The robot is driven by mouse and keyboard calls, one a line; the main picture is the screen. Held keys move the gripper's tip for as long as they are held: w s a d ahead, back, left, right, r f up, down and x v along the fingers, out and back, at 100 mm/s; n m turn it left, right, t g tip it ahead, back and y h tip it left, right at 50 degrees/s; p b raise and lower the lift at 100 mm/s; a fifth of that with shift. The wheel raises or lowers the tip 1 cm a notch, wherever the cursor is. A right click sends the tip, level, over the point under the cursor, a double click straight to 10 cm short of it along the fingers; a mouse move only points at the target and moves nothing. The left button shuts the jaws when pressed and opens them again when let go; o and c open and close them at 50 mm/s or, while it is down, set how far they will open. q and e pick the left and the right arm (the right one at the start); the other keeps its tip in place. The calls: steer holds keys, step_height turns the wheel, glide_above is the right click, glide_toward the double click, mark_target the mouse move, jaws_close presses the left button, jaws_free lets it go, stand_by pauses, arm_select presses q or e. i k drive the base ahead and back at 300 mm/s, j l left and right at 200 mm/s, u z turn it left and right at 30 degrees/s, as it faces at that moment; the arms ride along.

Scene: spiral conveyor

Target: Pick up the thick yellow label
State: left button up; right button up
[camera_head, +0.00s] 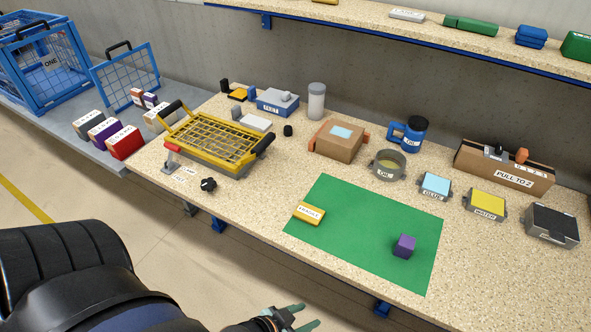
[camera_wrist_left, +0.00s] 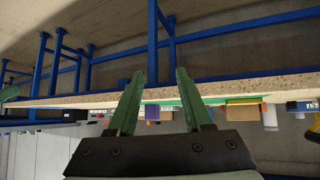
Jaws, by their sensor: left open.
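The thick yellow label (camera_head: 309,213) is a small flat yellow block with a white printed face. It lies on the left part of the green mat (camera_head: 345,240) on the workbench. My left gripper (camera_head: 304,317) is at the bottom edge of the head view, in front of the bench and well apart from the label. Its two green fingers are spread with nothing between them, as the left wrist view also shows (camera_wrist_left: 161,75). The wrist view is upside down and looks at the bench edge; I cannot pick out the label there for sure. My right gripper is not seen.
A purple cube (camera_head: 404,246) sits on the mat's right part. A yellow wire basket (camera_head: 212,142), a cardboard box (camera_head: 339,140) and several small containers stand behind and to the left. The bench's front edge (camera_wrist_left: 90,99) lies ahead of the left gripper. Most of the mat is clear.

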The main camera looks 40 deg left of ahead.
mark_target(308, 213)
steer(key=l+u, duration=0.1)
steer(key=u, duration=0.35)
steer(key=l+u, duration=0.15)
steer(key=u, duration=0.25)
steer(key=l+u, duration=0.15)
steer(key=u, duration=0.3)
steer(key=i, duration=0.05)
